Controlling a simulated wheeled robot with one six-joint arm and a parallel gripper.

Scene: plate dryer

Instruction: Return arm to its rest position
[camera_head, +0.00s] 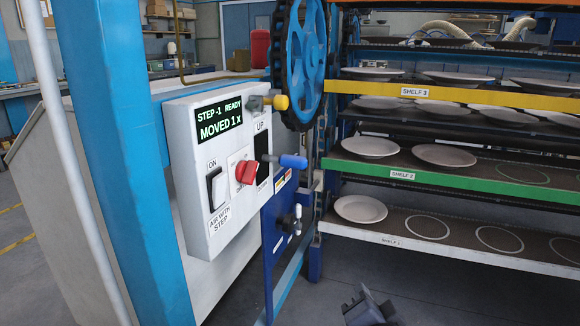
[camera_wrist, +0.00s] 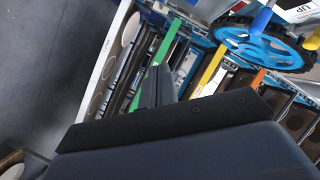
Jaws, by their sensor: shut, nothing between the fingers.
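My gripper (camera_head: 366,305) shows at the bottom edge of the head view, dark grey, in front of the lowest shelf and low near the floor. Most of my arm is out of that view. In the wrist view my gripper (camera_wrist: 158,76) has its two fingers together, with nothing seen between them. It touches nothing that I can see. The plate dryer's shelves lie behind it there, and the blue wheel (camera_wrist: 262,43) is at the upper right.
A white control box (camera_head: 225,165) on a blue post reads "STEP -1 READY, MOVED 1x". A yellow-tipped lever (camera_head: 281,103) and a blue-tipped lever (camera_head: 293,162) stick out from it. Plates sit on the shelves; shelf 1 (camera_head: 460,257) has one plate and several empty rings.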

